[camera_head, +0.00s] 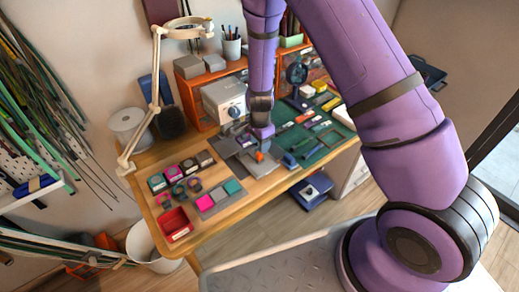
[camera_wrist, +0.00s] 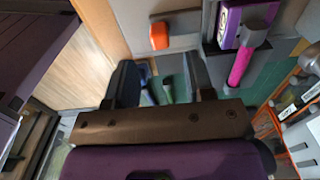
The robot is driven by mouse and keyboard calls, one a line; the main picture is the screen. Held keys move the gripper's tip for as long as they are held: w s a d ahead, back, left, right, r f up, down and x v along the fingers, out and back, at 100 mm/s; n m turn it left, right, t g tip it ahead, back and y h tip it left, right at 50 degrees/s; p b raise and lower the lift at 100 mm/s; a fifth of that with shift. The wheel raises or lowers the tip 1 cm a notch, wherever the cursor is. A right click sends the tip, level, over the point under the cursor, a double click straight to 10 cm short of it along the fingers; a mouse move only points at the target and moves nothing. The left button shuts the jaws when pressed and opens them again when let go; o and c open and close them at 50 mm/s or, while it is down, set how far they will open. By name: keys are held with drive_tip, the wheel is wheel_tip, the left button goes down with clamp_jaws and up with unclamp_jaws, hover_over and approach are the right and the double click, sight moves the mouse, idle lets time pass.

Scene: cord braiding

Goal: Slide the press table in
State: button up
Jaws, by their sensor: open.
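The grey press (camera_head: 224,100), a boxy machine with a round dark dial, stands at the back of the wooden desk. A flat grey plate, which looks like the press table (camera_head: 240,166), extends in front of it. A small orange knob (camera_head: 259,156) sits at the plate's front; it also shows in the wrist view (camera_wrist: 159,36). My gripper (camera_head: 262,140) points down close to the knob and hides part of the plate. In the wrist view my gripper (camera_wrist: 160,68) is open, its dark fingers apart with nothing between them. The knob lies beyond the fingertips, apart from them.
A purple block (camera_wrist: 229,22) with a magenta-handled tool (camera_wrist: 240,66) lies right of the knob in the wrist view. A green mat (camera_head: 320,140) with small items lies to the right. Coloured boxes and a red tray (camera_head: 174,224) are on the left. A lamp (camera_head: 154,100) stands behind.

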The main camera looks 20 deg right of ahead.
drive_tip(key=shift+r, duration=2.4)
